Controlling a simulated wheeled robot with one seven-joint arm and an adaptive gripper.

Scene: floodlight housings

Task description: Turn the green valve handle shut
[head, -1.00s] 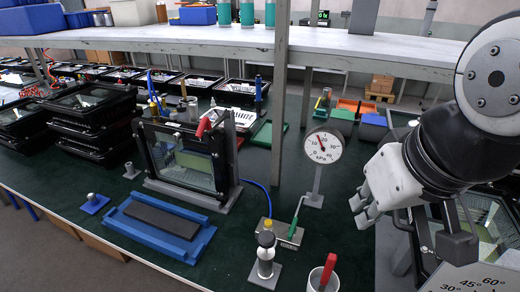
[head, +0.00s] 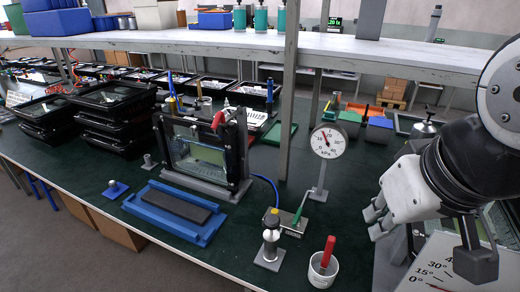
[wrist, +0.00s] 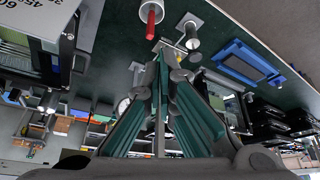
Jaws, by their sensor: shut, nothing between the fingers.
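The green valve handle (head: 301,207) is a thin lever standing up at a slant from a small grey valve block (head: 289,226) on the dark green bench. It is in the middle of the head view, just left of the gauge post. My gripper (head: 374,223) is to the right of the handle, apart from it, with its fingers closed together and empty. In the wrist view my shut fingers (wrist: 165,75) fill the centre, and I cannot make out the handle there.
A kPa pressure gauge (head: 328,142) stands on a post behind the valve. A black-knobbed post (head: 270,245) and a white cup (head: 322,270) with a red-handled tool stand in front. A framed floodlight housing (head: 205,155) and a blue tray (head: 176,211) are left. A shelf (head: 230,39) spans above.

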